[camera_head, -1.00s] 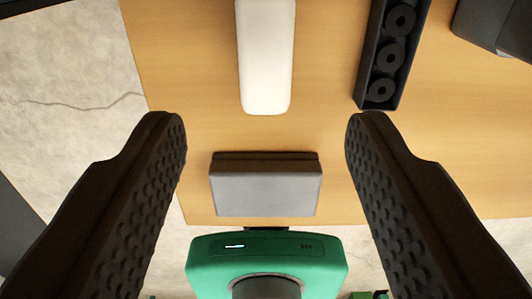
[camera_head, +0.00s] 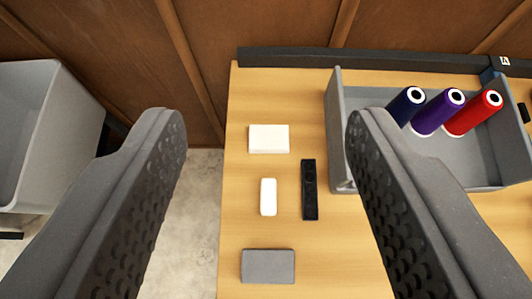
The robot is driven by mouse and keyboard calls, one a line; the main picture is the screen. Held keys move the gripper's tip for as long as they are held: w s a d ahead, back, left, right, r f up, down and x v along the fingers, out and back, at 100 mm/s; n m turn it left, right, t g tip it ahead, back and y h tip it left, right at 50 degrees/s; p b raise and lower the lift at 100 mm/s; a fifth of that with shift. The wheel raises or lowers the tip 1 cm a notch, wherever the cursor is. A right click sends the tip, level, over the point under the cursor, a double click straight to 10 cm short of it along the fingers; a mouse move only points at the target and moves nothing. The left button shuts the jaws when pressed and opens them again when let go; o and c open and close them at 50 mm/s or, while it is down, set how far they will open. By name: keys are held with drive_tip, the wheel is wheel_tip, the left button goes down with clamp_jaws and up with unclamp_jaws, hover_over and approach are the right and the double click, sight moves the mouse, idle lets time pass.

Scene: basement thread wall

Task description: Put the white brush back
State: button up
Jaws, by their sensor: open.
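A white rounded bar (camera_head: 268,197) lies on the light wood table top, left of a narrow black holder (camera_head: 309,190). A separate wider white block (camera_head: 268,138) lies farther back on the table. No bristles show on either, so I cannot tell for sure which is the brush. My gripper (camera_head: 265,118) is open, its two dark fingers spread wide at the left and right of the picture. Nothing is between the fingers. Both white things appear in the gap between the fingers, well beyond them.
A grey block (camera_head: 267,266) lies near the table's front. A grey bin (camera_head: 466,160) at the right holds blue, purple and red thread spools (camera_head: 472,113). A dark rail runs along the back by a brown panelled wall (camera_head: 280,25). Another grey bin (camera_head: 45,140) stands left, off the table.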

drive_tip(key=s+r+t, duration=0.3)
drive_tip(key=s+r, duration=0.4)
drive_tip(key=r, duration=0.2)
drive_tip(key=shift+d+r+t, duration=0.2)
drive_tip(key=shift+r+t, duration=0.2)
